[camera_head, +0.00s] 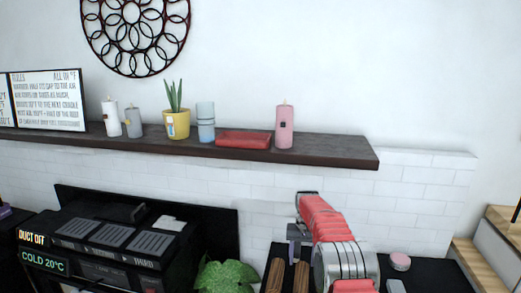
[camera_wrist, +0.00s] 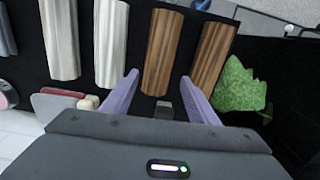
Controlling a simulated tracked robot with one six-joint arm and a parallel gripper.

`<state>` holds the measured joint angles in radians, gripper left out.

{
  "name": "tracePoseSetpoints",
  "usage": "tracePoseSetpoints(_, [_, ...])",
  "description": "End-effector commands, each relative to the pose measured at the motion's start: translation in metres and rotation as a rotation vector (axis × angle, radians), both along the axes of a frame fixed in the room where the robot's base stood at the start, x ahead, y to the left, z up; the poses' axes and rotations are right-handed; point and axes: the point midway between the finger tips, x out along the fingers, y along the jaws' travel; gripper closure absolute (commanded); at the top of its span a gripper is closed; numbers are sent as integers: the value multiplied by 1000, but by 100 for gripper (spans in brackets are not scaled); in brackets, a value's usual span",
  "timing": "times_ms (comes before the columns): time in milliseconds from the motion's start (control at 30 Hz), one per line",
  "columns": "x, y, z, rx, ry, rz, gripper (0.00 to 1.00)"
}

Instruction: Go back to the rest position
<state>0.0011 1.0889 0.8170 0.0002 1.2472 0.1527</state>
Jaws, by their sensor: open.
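My gripper (camera_wrist: 159,77) shows in the wrist view, its two purple fingers spread apart with nothing held between them. Its fingertips lie in front of a brown wood-grained piece (camera_wrist: 162,45) and beside a second one (camera_wrist: 211,52). I cannot tell how high the fingers are above them. In the head view, the wood-grained pieces (camera_head: 275,274) are at the bottom, cut off by the frame edge. A small lavender-grey part (camera_head: 298,232) above them looks like part of my gripper.
A dark wall shelf (camera_head: 330,149) carries candles, a potted plant (camera_head: 176,124) and a red tray (camera_head: 242,139). A black machine (camera_head: 130,245) stands at lower left. A green leafy plant (camera_wrist: 240,86) is right of my gripper. Pale ridged pieces (camera_wrist: 111,43) are left of it.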

Motion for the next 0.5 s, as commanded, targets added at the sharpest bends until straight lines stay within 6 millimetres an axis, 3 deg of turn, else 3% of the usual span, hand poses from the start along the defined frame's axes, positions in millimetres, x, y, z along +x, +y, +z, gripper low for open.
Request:
tracePoseSetpoints(233, [-22, -1, -16, 1, 36, 16, 46])
tracePoseSetpoints(500, [-54, -1, 0, 1, 50, 42, 46])
